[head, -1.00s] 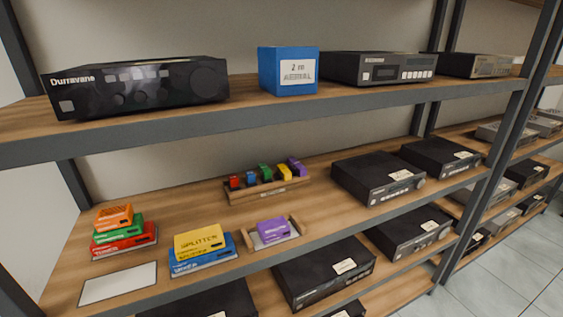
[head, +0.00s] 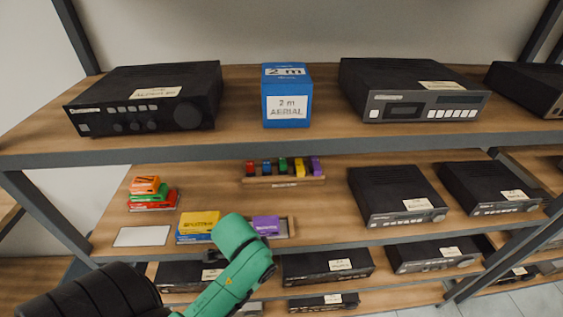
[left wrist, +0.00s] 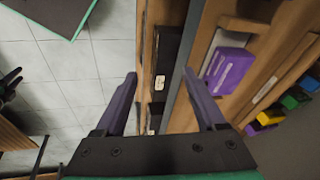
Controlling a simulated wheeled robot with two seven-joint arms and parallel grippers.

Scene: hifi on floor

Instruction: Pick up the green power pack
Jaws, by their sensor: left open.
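The green power pack (head: 149,192) lies in a stack at the left of the middle shelf in the head view. An orange pack (head: 145,184) sits on it and a red pack (head: 153,201) is under it. Its label is too small to read. My left arm reaches up from the lower left, right of the stack and in front of the shelf; its gripper is largely hidden there. In the left wrist view my left gripper (left wrist: 160,74) is open and empty over the shelf's front edge, beside a purple box. My right gripper (left wrist: 10,82) seems to show dark at the left edge, its jaws unclear.
A yellow box (head: 199,221) lies on a blue one, right of a white card (head: 142,236). The purple box (head: 266,225) lies in a wooden tray. A rack (head: 284,180) of small coloured blocks stands behind. The upper shelf's edge (head: 300,145) runs above.

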